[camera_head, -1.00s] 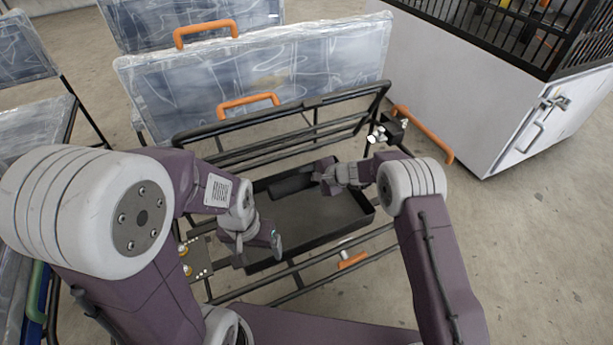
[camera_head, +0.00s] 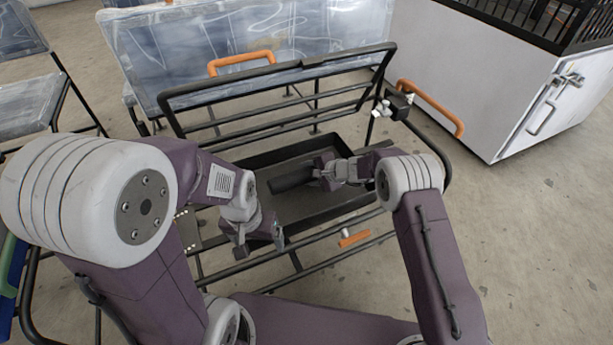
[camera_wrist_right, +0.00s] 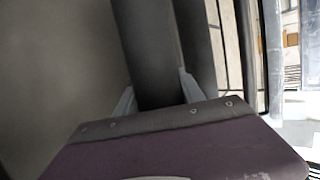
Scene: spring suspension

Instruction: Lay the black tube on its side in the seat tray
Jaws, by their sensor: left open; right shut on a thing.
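The black tube (camera_head: 290,183) is held roughly level over the dark seat tray (camera_head: 262,162), across its middle. My right gripper (camera_head: 318,175) is shut on the tube near its right end. In the right wrist view the tube (camera_wrist_right: 148,45) runs away between the two grey fingers (camera_wrist_right: 155,95). Whether the tube touches the tray floor or hangs just above it I cannot tell. My left gripper (camera_head: 260,240) is open and empty at the tray's front left corner, apart from the tube.
The tray sits in a black tubular seat frame with a backrest bar (camera_head: 280,75) behind it. A small black fitting with white knobs (camera_head: 395,105) and an orange armrest (camera_head: 432,108) are at the right. Plastic-wrapped seats (camera_head: 250,45) and a white cabinet (camera_head: 480,85) stand beyond.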

